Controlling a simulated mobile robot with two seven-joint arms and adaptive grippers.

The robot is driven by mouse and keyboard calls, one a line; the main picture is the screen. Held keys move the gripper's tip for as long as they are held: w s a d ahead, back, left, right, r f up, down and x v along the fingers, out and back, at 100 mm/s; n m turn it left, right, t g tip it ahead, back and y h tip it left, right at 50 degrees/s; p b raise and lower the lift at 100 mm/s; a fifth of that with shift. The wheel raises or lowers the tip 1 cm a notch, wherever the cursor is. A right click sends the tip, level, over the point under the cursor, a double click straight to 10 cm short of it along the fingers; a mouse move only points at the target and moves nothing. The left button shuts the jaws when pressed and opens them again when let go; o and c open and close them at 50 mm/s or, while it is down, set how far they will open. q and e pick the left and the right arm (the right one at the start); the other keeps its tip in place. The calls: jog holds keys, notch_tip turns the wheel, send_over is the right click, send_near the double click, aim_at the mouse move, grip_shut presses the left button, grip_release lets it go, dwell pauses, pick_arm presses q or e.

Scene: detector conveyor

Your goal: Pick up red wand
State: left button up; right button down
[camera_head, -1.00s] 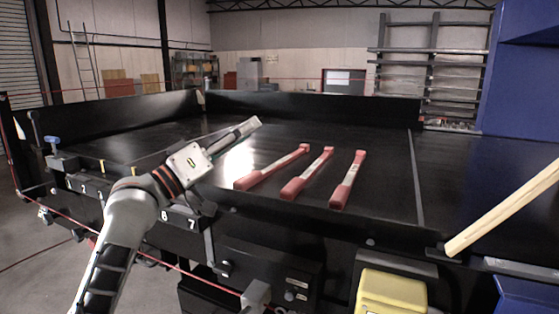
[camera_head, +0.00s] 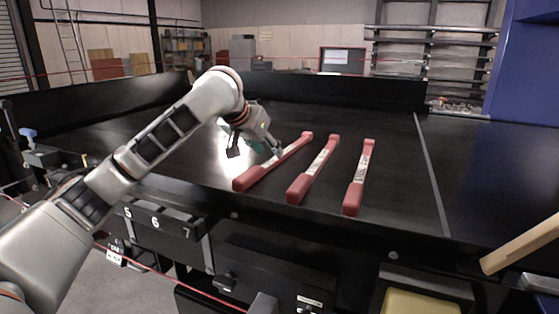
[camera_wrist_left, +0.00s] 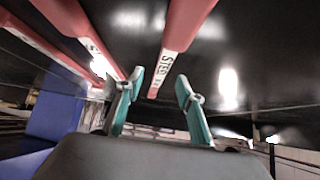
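Three red wands with white labels lie side by side on the black conveyor: a left wand (camera_head: 256,173), a middle wand (camera_head: 302,186) and a right wand (camera_head: 353,196). My left gripper (camera_head: 256,152) is over the conveyor at the left wand, with one finger close to its label. I cannot tell whether it touches. In the left wrist view the teal fingers of the gripper (camera_wrist_left: 160,86) are apart, and a labelled red wand (camera_wrist_left: 185,25) runs toward the gap between them. Two other red wands show at the left there. My right gripper is out of view.
The black conveyor (camera_head: 400,160) has raised walls at its back and left and a front rail with numbered boxes below. A pale wooden bar (camera_head: 520,246) juts in at the right. A blue panel (camera_head: 528,75) stands at the back right. Bare belt lies right of the wands.

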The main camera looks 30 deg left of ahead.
aim_at(275, 159)
pick_arm(q)
jog(key=x, duration=0.6)
jog(key=shift+w+a+r, duration=0.1)
jog(key=shift+a, duration=0.25)
grip_shut()
